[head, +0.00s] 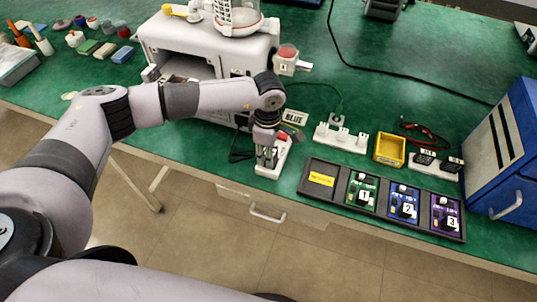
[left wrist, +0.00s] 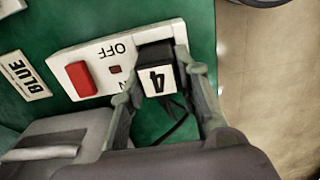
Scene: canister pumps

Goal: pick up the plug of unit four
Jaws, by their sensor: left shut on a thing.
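The plug of unit four (left wrist: 156,78) is a black block with a white label reading 4, seen in the left wrist view. It is at one end of a white switched socket (left wrist: 100,58) with a red rocker switch and OFF marking. My left gripper (head: 268,160) has its fingers on two sides of the plug and is shut on it. In the head view the gripper hides the plug and part of the socket (head: 269,171). I cannot tell whether the plug is fully seated. A dark cable runs below it. My right gripper is not in view.
A BLUE label (head: 294,117) lies beside the socket. A white machine (head: 190,45) stands behind.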

